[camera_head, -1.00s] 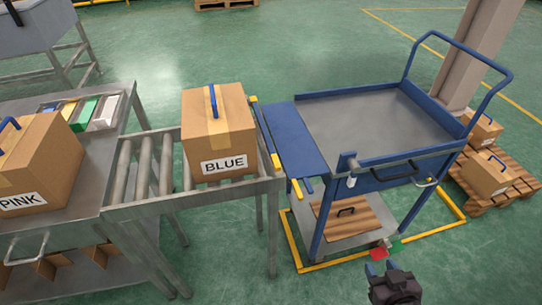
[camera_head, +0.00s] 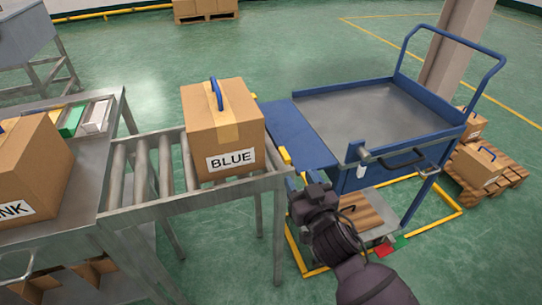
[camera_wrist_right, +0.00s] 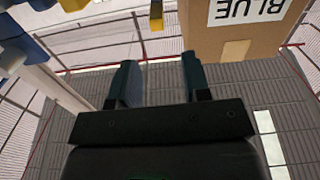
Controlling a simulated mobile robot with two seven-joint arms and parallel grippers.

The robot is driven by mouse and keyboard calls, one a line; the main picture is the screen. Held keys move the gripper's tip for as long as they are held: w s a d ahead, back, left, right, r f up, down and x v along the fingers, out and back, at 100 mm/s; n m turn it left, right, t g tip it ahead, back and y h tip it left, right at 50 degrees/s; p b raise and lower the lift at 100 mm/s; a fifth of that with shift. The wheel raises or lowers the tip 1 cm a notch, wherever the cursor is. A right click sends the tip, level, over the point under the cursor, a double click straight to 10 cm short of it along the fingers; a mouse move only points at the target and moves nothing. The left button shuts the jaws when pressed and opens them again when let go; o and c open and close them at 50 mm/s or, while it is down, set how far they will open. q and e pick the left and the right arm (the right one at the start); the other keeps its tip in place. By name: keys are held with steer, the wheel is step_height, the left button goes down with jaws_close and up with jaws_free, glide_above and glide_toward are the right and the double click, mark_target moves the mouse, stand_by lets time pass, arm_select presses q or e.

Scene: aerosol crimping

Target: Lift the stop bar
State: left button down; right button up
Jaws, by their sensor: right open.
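The stop bar (camera_head: 285,155) is a yellow bar at the conveyor's right end, between the BLUE box (camera_head: 222,128) and the cart's blue flap. Most of it is hidden behind the box and my gripper. In the right wrist view a dark piece with a yellow end (camera_wrist_right: 156,20) hangs just beyond the fingertips; it looks like part of the stop bar. My right gripper (camera_head: 300,180) is open and empty at the conveyor's near right corner. Its two fingers also show in the right wrist view (camera_wrist_right: 158,75), apart from the yellow-ended piece. My left gripper is not in view.
The BLUE box stands on the conveyor rollers (camera_head: 143,175), close to the gripper. The blue cart (camera_head: 365,115) stands to the right, its flap (camera_head: 300,135) beside the conveyor end. A PINK box (camera_head: 30,165) sits on the left table.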

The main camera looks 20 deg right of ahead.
mark_target(288, 161)
steer(key=w+b, duration=0.1)
steer(key=w, duration=0.8)
steer(key=shift+f, duration=0.2)
steer(key=shift+w, duration=0.7)
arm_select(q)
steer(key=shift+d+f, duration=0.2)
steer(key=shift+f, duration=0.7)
arm_select(e)
steer(key=shift+w+r, duration=0.1)
steer(key=shift+w, duration=0.15)
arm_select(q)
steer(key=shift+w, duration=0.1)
arm_select(e)
steer(key=c, duration=0.7)
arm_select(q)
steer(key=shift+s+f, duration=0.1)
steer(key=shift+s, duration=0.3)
arm_select(e)
jaws_close()
